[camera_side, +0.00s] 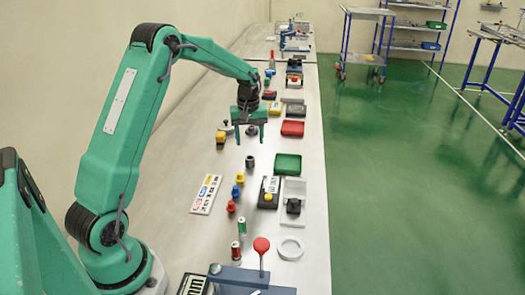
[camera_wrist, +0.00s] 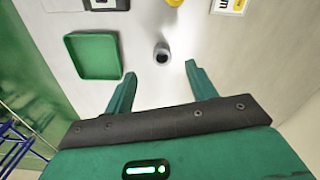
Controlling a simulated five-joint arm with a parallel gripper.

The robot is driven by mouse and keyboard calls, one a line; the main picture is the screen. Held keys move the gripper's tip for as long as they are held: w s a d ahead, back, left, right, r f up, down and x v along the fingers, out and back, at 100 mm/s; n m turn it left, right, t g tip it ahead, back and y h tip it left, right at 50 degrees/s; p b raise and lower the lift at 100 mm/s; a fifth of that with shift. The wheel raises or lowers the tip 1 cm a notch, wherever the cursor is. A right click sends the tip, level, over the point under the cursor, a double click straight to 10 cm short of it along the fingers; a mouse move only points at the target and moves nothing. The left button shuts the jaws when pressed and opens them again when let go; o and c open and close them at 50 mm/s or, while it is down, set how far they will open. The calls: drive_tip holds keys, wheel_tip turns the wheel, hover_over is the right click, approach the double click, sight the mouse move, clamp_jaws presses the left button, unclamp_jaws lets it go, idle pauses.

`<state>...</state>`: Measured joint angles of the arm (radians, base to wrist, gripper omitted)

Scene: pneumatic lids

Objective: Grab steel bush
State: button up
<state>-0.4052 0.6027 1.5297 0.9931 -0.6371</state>
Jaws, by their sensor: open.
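The steel bush (camera_side: 250,161) is a small dark grey cylinder standing upright on the long bench in the side view. In the wrist view the bush (camera_wrist: 162,54) shows a round hole in its top. My gripper (camera_side: 249,138) is above the bench, on the far side of the bush. In the wrist view my gripper (camera_wrist: 160,70) has its fingers spread, with nothing between them. The bush lies just beyond the fingertips, roughly centred between them and apart from both.
A green tray (camera_side: 288,163) is right of the bush. A labelled card (camera_side: 206,194) and yellow, blue and red parts, the yellow one (camera_side: 239,178) nearest, stand on the near side. A red tray (camera_side: 293,128) lies farther back. Bare bench surrounds the bush.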

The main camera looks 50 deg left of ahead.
sight(250, 157)
drive_tip(key=shift+w+a+f, duration=0.1)
drive_tip(key=shift+a+f, duration=0.1)
drive_tip(key=shift+f, duration=1.35)
drive_tip(key=shift+w+a+f, duration=0.1)
drive_tip(key=shift+a+f, duration=0.05)
drive_tip(key=shift+f, duration=1.4)
drive_tip(key=shift+w+a+f, duration=0.1)
drive_tip(key=shift+a+f, duration=0.1)
drive_tip(key=shift+f, duration=1.35)
drive_tip(key=c, duration=1.2)
drive_tip(key=shift+o, duration=0.2)
drive_tip(key=shift+r, duration=0.2)
drive_tip(key=shift+r, duration=0.55)
drive_tip(key=r, duration=0.3)
drive_tip(key=shift+d+r, duration=0.1)
drive_tip(key=shift+d, duration=0.2)
drive_tip(key=s+d+r, duration=0.1)
drive_tip(key=d+r, duration=0.5)
drive_tip(key=d, duration=0.5)
drive_tip(key=shift+s+r, duration=0.25)
